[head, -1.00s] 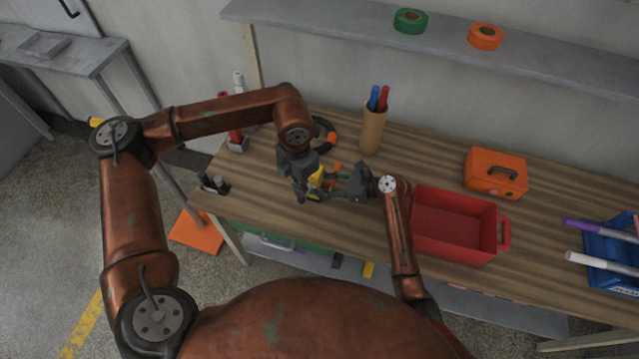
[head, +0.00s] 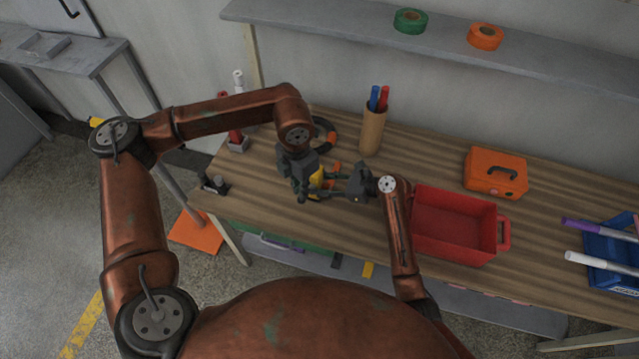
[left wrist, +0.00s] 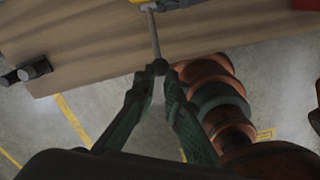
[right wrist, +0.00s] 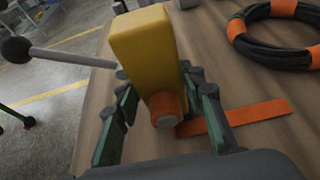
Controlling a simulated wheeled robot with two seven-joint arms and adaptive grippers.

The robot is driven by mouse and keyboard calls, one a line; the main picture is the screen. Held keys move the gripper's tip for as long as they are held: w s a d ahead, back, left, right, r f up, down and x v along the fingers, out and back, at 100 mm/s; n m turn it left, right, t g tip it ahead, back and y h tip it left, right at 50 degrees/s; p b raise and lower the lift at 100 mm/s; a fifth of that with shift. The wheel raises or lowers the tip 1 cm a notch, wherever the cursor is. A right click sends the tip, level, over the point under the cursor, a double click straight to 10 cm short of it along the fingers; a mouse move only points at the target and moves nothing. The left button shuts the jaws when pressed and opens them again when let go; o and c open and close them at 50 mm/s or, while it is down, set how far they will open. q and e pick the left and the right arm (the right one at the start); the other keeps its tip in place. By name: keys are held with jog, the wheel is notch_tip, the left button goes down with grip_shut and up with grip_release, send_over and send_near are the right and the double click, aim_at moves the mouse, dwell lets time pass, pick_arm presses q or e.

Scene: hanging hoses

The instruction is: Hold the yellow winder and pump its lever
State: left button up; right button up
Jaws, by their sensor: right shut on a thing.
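The yellow winder (right wrist: 145,50) fills the middle of the right wrist view, upright, with an orange round part low on it. My right gripper (right wrist: 165,95) is shut on it, one finger on each side. The winder's grey lever (right wrist: 75,58) sticks out to the left and ends in a dark ball knob (right wrist: 15,50). In the left wrist view, the knob (left wrist: 160,67) appears at the tips of my left gripper (left wrist: 161,80), whose fingers converge; whether they touch it is unclear. In the head view, the winder (head: 317,178) is partly hidden between both grippers.
A black hose coil with orange bands (right wrist: 285,30) lies on the bench beside an orange strip (right wrist: 240,117). A red bin (head: 455,227) stands right of my right arm. A pen cup (head: 372,130) is behind. Dark pegs (head: 214,184) stand at the bench's left edge.

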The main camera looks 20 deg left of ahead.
aim_at(300, 202)
pick_arm(q)
jog(key=shift+f, duration=0.25)
jog(key=shift+f, duration=0.85)
jog(key=shift+s+f, duration=0.25)
jog(key=shift+f, duration=0.35)
jog(key=shift+s+f, duration=0.25)
jog(key=shift+f, duration=0.35)
jog(key=shift+s+f, duration=0.25)
jog(key=shift+f, duration=0.95)
